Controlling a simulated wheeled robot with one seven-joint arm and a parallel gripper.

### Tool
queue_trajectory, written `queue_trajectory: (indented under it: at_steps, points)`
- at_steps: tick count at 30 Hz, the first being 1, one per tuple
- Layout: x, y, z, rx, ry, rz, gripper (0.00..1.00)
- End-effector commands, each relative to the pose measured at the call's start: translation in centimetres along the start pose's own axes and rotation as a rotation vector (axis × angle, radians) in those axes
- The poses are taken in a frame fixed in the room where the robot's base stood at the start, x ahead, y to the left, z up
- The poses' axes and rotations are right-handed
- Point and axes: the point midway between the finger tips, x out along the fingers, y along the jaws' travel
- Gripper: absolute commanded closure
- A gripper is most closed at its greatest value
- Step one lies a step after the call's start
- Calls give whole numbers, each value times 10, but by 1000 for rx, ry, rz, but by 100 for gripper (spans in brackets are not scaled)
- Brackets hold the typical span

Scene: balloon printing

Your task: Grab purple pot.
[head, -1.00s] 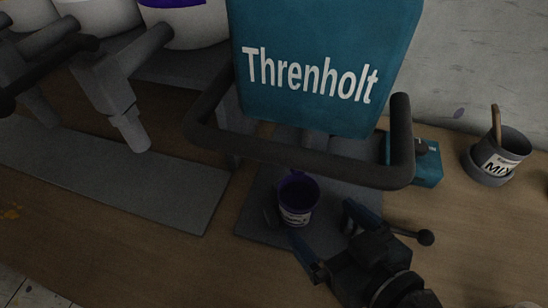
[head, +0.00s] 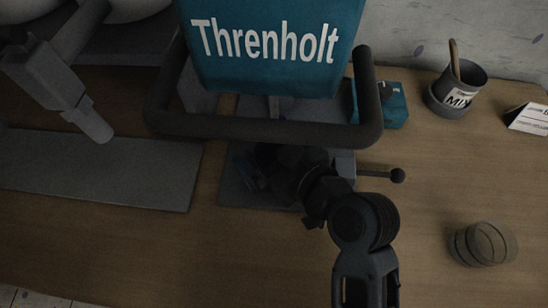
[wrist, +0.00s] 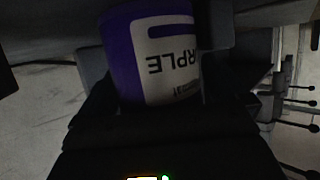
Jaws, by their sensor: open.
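The purple pot (wrist: 122,58) fills the upper middle of the wrist view, close up and upside down in the picture. Its white label reads "RPLE", the rest being cut off. In the head view the pot is hidden behind my gripper (head: 262,170) and wrist. My gripper is open at the pot, over the grey base plate of the Threnholt machine (head: 275,45). Dark finger parts show near both sides of the pot in the wrist view. I cannot tell whether they touch it.
The machine's dark bar (head: 262,130) runs just above and behind my gripper. A lever with a round knob (head: 397,175) is at its right. A clear glass (head: 483,244), a grey MIX pot (head: 457,90) and a card (head: 528,118) stand further right. The front wooden bench is clear.

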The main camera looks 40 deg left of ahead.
Motion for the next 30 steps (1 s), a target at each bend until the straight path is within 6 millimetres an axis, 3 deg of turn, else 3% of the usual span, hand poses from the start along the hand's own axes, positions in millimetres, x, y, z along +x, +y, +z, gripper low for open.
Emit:
queue_trajectory:
  at_steps: [4,21,30]
  points:
    - [0,0,0,0,0,0,1]
    - [0,0,0,0,-1,0,56]
    - [-2,0,0,0,0,0,57]
